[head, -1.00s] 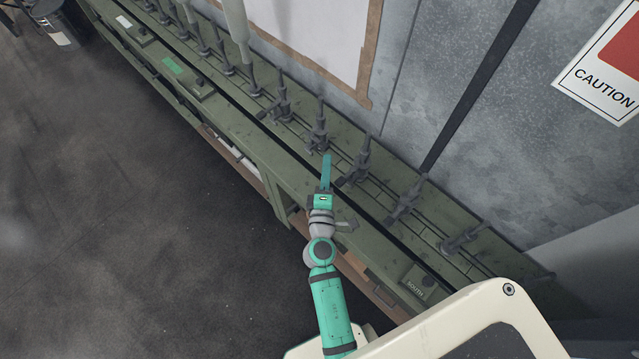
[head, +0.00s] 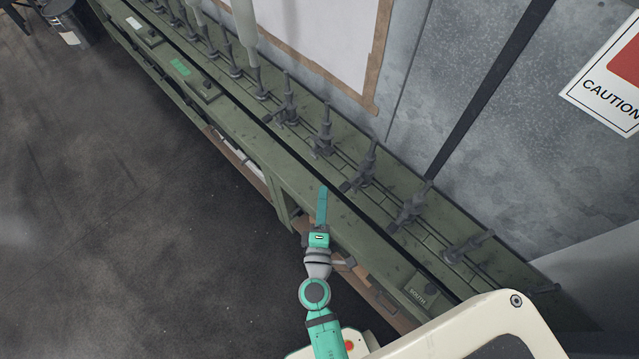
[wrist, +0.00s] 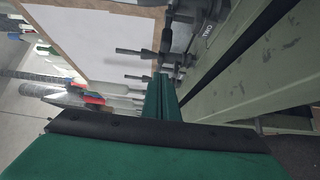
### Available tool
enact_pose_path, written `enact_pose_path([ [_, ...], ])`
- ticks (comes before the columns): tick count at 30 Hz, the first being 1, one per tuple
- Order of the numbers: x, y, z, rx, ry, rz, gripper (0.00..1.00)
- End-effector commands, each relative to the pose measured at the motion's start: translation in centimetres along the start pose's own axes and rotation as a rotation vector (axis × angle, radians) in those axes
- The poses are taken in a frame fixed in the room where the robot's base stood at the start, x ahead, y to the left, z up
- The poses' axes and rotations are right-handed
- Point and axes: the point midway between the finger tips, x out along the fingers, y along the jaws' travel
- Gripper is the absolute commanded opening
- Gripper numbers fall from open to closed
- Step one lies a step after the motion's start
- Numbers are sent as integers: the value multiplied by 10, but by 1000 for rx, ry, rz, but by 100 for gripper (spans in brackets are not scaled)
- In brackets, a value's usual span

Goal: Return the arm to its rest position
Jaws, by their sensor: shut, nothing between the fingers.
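My gripper (head: 321,206) is at the end of my teal and grey arm in the head view, above the front edge of the green bench (head: 300,180). Its teal fingers are together and hold nothing. In the wrist view my gripper (wrist: 163,98) shows as dark green closed fingers, pointing along the bench. The nearest dark spindles (head: 360,170) stand behind the gripper on the bench and look apart from it.
A row of spindles runs along the bench, and a pale bottle (head: 244,30) stands on one farther left. A grey wall with a white board (head: 340,45) and caution sign (head: 610,85) rises behind.

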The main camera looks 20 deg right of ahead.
Motion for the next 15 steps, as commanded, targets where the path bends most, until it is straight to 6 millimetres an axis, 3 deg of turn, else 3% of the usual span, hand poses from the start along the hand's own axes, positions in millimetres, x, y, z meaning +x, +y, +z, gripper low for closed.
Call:
enact_pose_path([
  [10, -5, -4, -1, 17, 10, -14, 0],
  [15, -44, -23, -10, 163, 76, -114, 0],
])
